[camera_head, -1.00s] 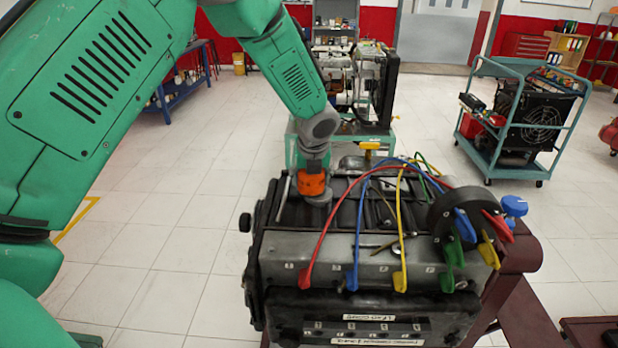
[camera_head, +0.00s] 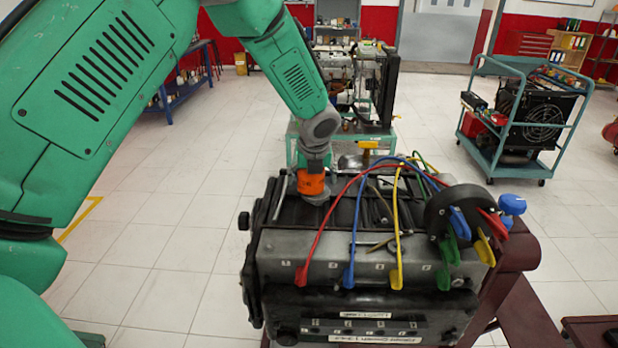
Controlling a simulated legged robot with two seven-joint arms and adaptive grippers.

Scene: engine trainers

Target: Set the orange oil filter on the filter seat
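The orange cylindrical piece at the end of my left arm, which looks like the oil filter (camera_head: 312,184), is over the rear left part of the engine top. A grey round piece shows right under it, perhaps the filter seat (camera_head: 316,199); I cannot tell whether they touch. My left gripper (camera_head: 314,168) points down at the top of the orange piece. Its fingers cannot be made out, so I cannot tell whether it is open or shut on the piece. My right gripper is not in view.
The engine (camera_head: 350,262) has red, blue, yellow and green leads arching over its top to a black round part (camera_head: 452,212). A yellow handle (camera_head: 368,144) and a blue knob (camera_head: 512,204) stick up. A trolley (camera_head: 525,120) stands behind right. The floor left is clear.

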